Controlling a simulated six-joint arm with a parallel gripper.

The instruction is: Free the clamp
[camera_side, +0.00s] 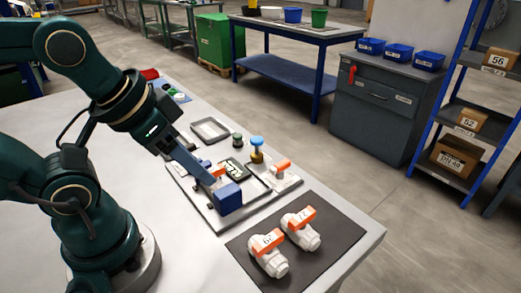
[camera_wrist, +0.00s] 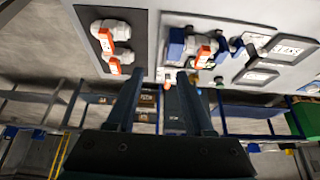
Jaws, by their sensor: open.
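A blue block (camera_side: 228,197) stands at the near edge of a grey tray (camera_side: 205,211); I cannot tell surely whether it is part of the clamp. A small orange piece (camera_side: 218,171) shows just behind it. In the wrist view, blue parts (camera_wrist: 176,44) sit beside an orange-handled white fitting (camera_wrist: 203,51). My gripper (camera_side: 211,181) points down at the block from the upper left; touching or apart is unclear. In the wrist view my gripper (camera_wrist: 160,73) is open, its two fingers apart with nothing seen held between them.
Two white valves with orange numbered handles, one left (camera_side: 268,254) and one right (camera_side: 301,229), lie on a dark mat (camera_side: 335,245) near the table corner. Another orange-handled valve (camera_side: 280,172) and a blue-topped brass piece (camera_side: 257,149) stand behind the block.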

